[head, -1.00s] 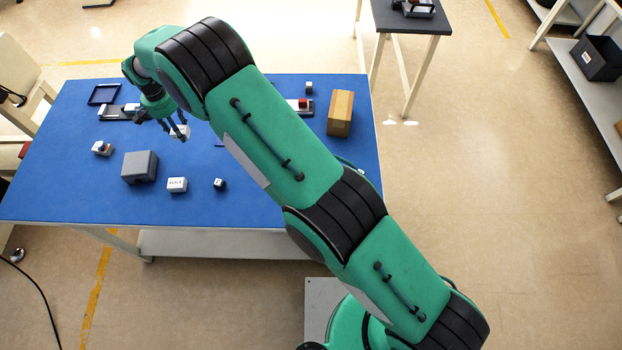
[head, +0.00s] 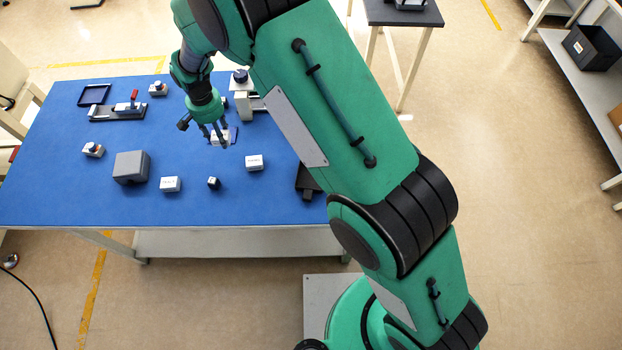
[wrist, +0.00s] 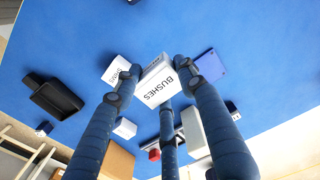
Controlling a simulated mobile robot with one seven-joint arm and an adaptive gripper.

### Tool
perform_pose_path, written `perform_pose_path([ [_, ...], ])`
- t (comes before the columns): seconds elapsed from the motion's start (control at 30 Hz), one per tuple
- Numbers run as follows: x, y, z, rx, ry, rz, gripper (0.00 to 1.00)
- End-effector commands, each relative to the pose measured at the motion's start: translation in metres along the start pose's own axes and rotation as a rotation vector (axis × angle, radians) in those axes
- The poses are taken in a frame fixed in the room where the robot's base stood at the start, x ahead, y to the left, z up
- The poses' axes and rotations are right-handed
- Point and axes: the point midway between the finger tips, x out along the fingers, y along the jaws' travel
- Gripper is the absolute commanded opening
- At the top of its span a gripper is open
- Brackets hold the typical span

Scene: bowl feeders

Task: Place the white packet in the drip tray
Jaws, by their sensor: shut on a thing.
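My gripper (wrist: 158,80) is shut on a white packet (wrist: 158,88) marked BUSHES, with its fingers around it. In the head view, my gripper (head: 220,142) holds the packet above the blue table. A shallow black square tray (head: 82,102) lies at the table's back left. A dark, open tray-like holder (head: 300,183) lies at the right, partly hidden by my arm; it also shows at the left of the wrist view (wrist: 45,98). I cannot tell for sure which of these is the drip tray. The held packet is clear of both.
A flat blue piece (wrist: 210,65) lies near the gripper. Other white labelled boxes (head: 254,163) (head: 171,184), a small dark cube (head: 213,183) and a grey block (head: 131,167) stand in front. A device with a red handle (head: 118,111) is at back left. My arm hides the table's right side.

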Motion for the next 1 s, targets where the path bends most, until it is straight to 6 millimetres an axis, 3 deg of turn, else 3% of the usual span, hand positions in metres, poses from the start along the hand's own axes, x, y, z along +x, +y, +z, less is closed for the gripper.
perform_pose_path([
  [0.57, 0.000, 0.121, 0.073, 0.006, 0.001, -0.001, 0.08],
  [1.0, 0.008, 0.209, 0.148, 0.009, -0.001, 0.000, 0.08],
])
